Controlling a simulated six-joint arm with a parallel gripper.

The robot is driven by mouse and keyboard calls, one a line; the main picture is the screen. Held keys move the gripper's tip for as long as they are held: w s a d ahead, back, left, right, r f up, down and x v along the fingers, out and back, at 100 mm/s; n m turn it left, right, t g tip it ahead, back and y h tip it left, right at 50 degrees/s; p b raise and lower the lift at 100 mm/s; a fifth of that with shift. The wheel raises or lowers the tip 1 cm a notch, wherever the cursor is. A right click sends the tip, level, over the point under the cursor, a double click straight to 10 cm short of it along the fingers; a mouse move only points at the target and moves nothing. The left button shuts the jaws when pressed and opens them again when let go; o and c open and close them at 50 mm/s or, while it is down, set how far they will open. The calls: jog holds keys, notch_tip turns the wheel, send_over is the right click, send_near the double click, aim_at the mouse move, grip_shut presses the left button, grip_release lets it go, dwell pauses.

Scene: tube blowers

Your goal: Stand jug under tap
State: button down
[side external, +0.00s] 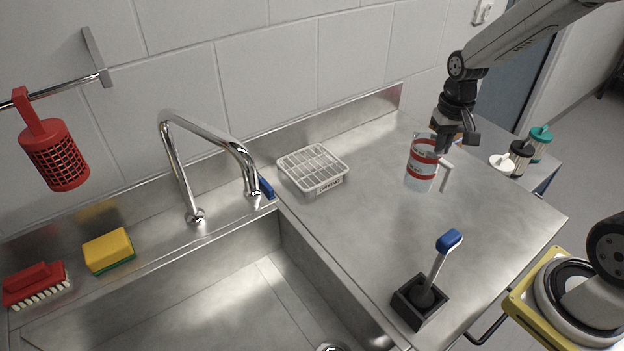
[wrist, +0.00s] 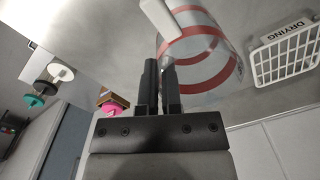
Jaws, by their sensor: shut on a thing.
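The jug (side external: 420,167) is clear with red bands and a white handle. It is upright or nearly so, over the right part of the steel counter; I cannot tell if its base touches. My gripper (side external: 441,150) is shut on the jug at its rim or wall, from above. In the wrist view the jug (wrist: 205,62) shows its open mouth, with my gripper's fingers (wrist: 160,75) at its edge. The chrome tap (side external: 212,146) arches at the left, its spout over the sink's back right corner.
A white drying basket (side external: 312,171) sits on the counter between tap and jug. A blue-tipped brush stands in a black holder (side external: 420,300) at the front. The sink basin (side external: 210,300) is empty. A yellow sponge (side external: 108,250) and red brush (side external: 35,284) lie left. Counter around the jug is clear.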

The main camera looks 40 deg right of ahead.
jog(key=shift+f, duration=0.1)
jog(key=shift+w+f, duration=0.3)
jog(key=shift+f, duration=1.65)
jog(key=c, duration=0.8)
grip_release()
notch_tip(320, 180, up, 12)
jog(key=shift+d+r, duration=0.15)
jog(key=shift+r, duration=0.05)
jog(key=shift+f, duration=0.1)
